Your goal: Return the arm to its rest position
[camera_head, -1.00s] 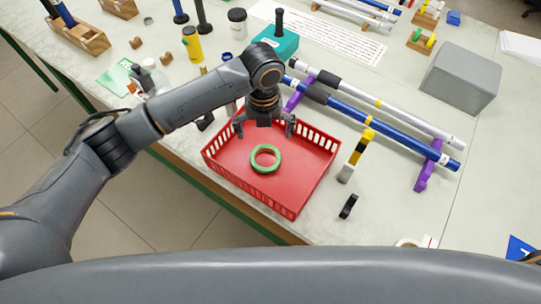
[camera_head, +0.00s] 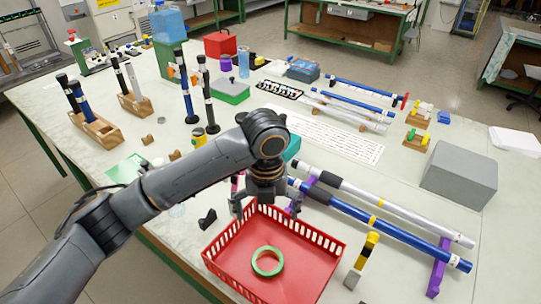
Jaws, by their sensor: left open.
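My left arm reaches in from the left, and its gripper (camera_head: 265,207) points down with its two fingers spread apart and nothing between them. It hangs over the far rim of a red slotted basket (camera_head: 228,240). A green tape ring (camera_head: 267,261) lies flat on the basket's floor, nearer than the gripper and apart from it. My right gripper is not in view.
Right of the basket, blue and silver rods (camera_head: 385,228) lie on purple supports (camera_head: 438,266). A grey box (camera_head: 460,178) stands at the right. Wooden holders with upright rods (camera_head: 97,130) stand at the left. The bench's near-left edge runs below my arm.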

